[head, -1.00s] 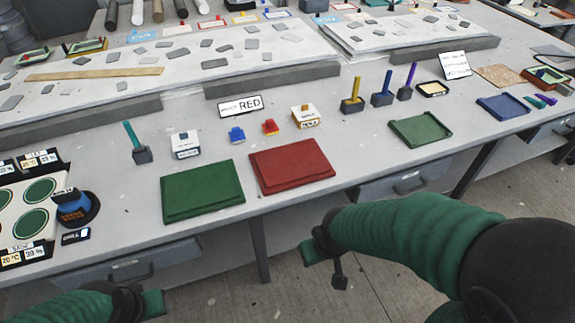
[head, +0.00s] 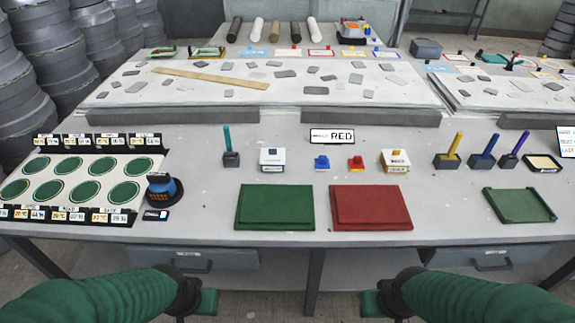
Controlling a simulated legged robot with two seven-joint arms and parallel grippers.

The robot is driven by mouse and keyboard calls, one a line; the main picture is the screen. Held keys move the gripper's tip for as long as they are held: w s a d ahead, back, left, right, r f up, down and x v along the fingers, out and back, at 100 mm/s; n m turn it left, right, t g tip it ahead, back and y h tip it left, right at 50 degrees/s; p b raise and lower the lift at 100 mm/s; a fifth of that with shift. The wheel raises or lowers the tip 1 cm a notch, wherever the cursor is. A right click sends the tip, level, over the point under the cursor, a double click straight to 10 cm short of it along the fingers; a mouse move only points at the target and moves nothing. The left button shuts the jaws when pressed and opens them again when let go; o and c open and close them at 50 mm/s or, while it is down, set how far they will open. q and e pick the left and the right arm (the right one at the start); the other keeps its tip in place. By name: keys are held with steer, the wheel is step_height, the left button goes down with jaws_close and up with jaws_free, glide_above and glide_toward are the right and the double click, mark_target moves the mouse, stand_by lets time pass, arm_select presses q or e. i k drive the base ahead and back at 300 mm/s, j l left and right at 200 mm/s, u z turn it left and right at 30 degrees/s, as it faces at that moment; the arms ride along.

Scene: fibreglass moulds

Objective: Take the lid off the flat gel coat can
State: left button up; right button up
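My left gripper (head: 204,302) and my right gripper (head: 373,303) are low in front of the bench edge, away from all these. Only part of each gripper's fingers shows, and I see nothing held.
A green board (head: 275,207) and a red board (head: 370,208) lie near the bench's front edge. A dark round-based device (head: 162,190) stands beside a panel of green discs (head: 80,178). A sign reading RED (head: 332,135) stands behind. Tool holders (head: 448,160) and a green tray (head: 519,205) are at right.

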mark_target(268, 156)
steer(key=i+j+z, duration=0.15)
steer(key=i+z, duration=0.3)
steer(key=i+j+z, duration=0.3)
steer(key=z, duration=0.15)
steer(key=i+j+z, duration=0.3)
steer(key=j+z, duration=0.15)
